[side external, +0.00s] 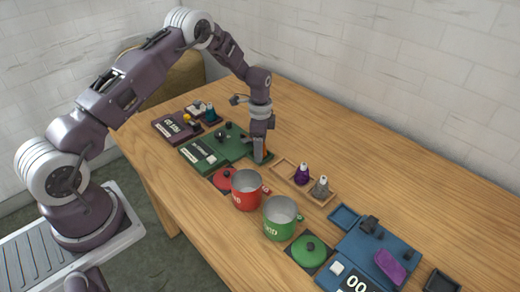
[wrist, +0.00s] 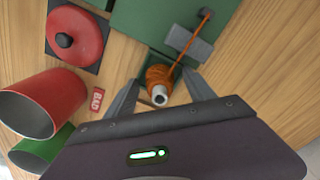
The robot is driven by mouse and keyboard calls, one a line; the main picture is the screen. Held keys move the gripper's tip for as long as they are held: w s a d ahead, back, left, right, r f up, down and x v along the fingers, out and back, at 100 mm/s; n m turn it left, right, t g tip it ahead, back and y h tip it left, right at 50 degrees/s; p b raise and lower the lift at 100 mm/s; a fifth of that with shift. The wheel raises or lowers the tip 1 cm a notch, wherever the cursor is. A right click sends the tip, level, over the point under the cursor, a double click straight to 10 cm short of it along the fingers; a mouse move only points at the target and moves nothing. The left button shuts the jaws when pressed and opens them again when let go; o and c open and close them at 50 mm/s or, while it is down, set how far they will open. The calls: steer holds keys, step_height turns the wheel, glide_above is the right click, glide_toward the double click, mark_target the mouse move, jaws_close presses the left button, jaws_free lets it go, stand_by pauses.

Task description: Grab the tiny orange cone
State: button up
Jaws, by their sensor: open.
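The tiny orange cone (wrist: 158,78) shows in the wrist view as wound orange yarn with a pale, dark-holed tip facing the camera. An orange strand runs from it up past a grey block (wrist: 190,45) to a small dark piece. My gripper (wrist: 161,82) is open, with one finger on each side of the cone; I cannot tell whether either touches it. In the side view my gripper (side external: 260,158) is low at the right end of the green board (side external: 222,158), and only a sliver of orange shows beside it.
A red pot (side external: 247,197) and a green pot (side external: 279,225) stand close by, with a red lid (side external: 226,179) and a green lid (side external: 309,251). A blue board (side external: 375,250) lies right; the back table is clear.

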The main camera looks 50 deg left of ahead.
jaws_close()
step_height(320, 180, up, 15)
stand_by(0.8)
